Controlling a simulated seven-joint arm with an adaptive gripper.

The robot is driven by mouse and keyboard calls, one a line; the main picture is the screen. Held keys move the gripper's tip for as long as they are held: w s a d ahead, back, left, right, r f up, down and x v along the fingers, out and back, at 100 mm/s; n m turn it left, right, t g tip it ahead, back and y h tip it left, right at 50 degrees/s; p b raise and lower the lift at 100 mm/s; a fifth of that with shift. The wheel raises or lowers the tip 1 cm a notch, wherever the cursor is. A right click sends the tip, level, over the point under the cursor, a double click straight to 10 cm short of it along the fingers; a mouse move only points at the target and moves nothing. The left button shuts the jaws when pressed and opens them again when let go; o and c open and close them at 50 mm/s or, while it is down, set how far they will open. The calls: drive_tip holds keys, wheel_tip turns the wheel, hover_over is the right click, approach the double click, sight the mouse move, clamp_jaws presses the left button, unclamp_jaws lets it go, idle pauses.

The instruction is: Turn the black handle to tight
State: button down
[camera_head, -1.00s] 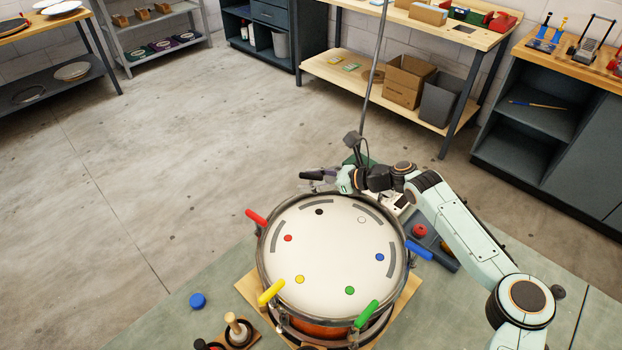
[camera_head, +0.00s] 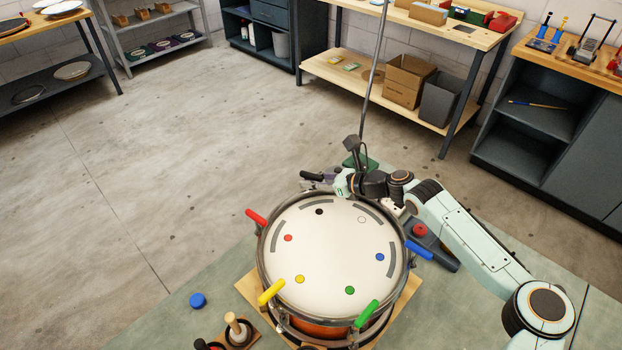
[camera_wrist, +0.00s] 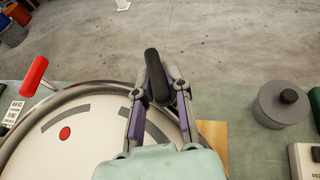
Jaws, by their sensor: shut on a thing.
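The drum (camera_head: 330,255) stands on a wooden board, its white head marked with coloured dots. The black handle (camera_wrist: 155,72) shows in the wrist view between my gripper's fingers, just beyond the drum's rim. My gripper (camera_wrist: 160,90) is shut on it. In the head view my gripper (camera_head: 322,182) is at the far side of the drum, by the black dot. The handle's black end (camera_head: 311,176) sticks out to the left there. The fingers and the arm hide the handle's lower part.
Red (camera_head: 256,218), yellow (camera_head: 271,292), green (camera_head: 366,314) and blue (camera_head: 419,250) handles stand around the rim. In the wrist view a grey lidded pot (camera_wrist: 282,103) is to the right. A blue cap (camera_head: 197,300) lies left of the drum.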

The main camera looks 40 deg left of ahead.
drive_tip(key=shift+r+m+t, duration=0.15)
drive_tip(key=shift+m+t, duration=2.05)
drive_tip(key=shift+t, duration=0.3)
drive_tip(key=c, duration=1.1)
unclamp_jaws()
drive_tip(key=v, duration=1.2)
drive_tip(key=shift+s+d+f, duration=0.1)
drive_tip(key=shift+s+f, duration=0.05)
drive_tip(key=shift+f, duration=0.1)
drive_tip(key=shift+s, duration=0.1)
